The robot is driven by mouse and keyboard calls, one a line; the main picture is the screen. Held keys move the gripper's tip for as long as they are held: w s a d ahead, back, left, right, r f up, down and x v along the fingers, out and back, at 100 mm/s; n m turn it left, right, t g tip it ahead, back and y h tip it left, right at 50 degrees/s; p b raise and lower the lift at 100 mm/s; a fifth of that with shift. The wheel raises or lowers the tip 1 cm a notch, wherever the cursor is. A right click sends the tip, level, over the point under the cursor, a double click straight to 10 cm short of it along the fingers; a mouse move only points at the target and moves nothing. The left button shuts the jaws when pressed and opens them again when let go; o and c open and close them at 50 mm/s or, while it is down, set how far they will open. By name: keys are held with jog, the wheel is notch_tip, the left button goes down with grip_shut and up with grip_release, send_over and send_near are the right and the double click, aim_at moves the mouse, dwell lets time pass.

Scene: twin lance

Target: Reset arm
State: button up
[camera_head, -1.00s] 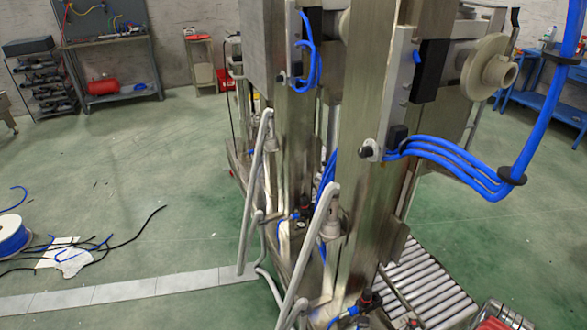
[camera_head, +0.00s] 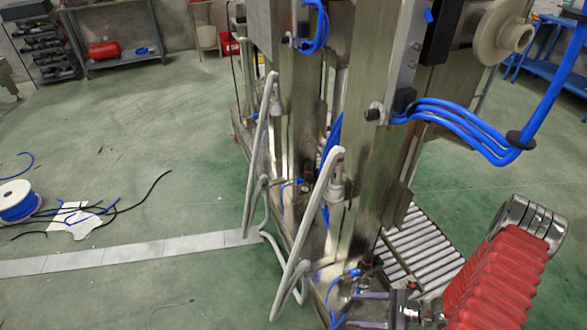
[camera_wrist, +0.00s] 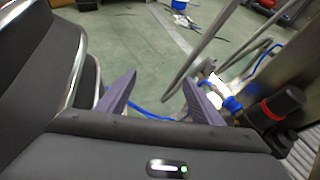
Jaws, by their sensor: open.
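My arm with its red ribbed sleeve (camera_head: 495,280) reaches in from the lower right in the head view. My gripper (camera_head: 350,310) shows at the bottom edge, low beside the steel machine (camera_head: 365,180). In the wrist view my gripper (camera_wrist: 160,78) has its two purple-grey fingers spread apart, with nothing between them but floor and a blue hose farther off. Whether the fingers touch the machine's fittings cannot be told.
Grey tube handles (camera_head: 310,225) and a black-and-red fitting (camera_wrist: 280,108) are close to my gripper. Blue hoses (camera_head: 450,110) hang at the upper right. A roller conveyor (camera_head: 420,245) lies behind. A cable spool (camera_head: 16,200) and loose cables lie left; much floor there is clear.

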jog(key=s+d+r+n+g+h, duration=0.15)
jog(key=r+n+h, duration=0.5)
jog(key=r, duration=0.85)
jog(key=s+r+n+g+h, duration=0.35)
jog(key=r+n, duration=0.55)
jog(key=r, duration=0.7)
jog(key=s+a+r+n+t+h, duration=0.1)
jog(key=a+r+n+t, duration=0.1)
jog(key=r, duration=0.7)
jog(key=s+a+r+n+t+h, duration=0.1)
jog(key=a+r+n+t, duration=0.2)
jog(key=r, duration=0.6)
jog(key=shift+s+a+r+t+h, duration=0.2)
jog(key=shift+a+t+h, duration=0.2)
jog(key=shift+a+t, duration=0.5)
jog(key=shift+w+d, duration=0.1)
jog(key=shift+d, duration=0.1)
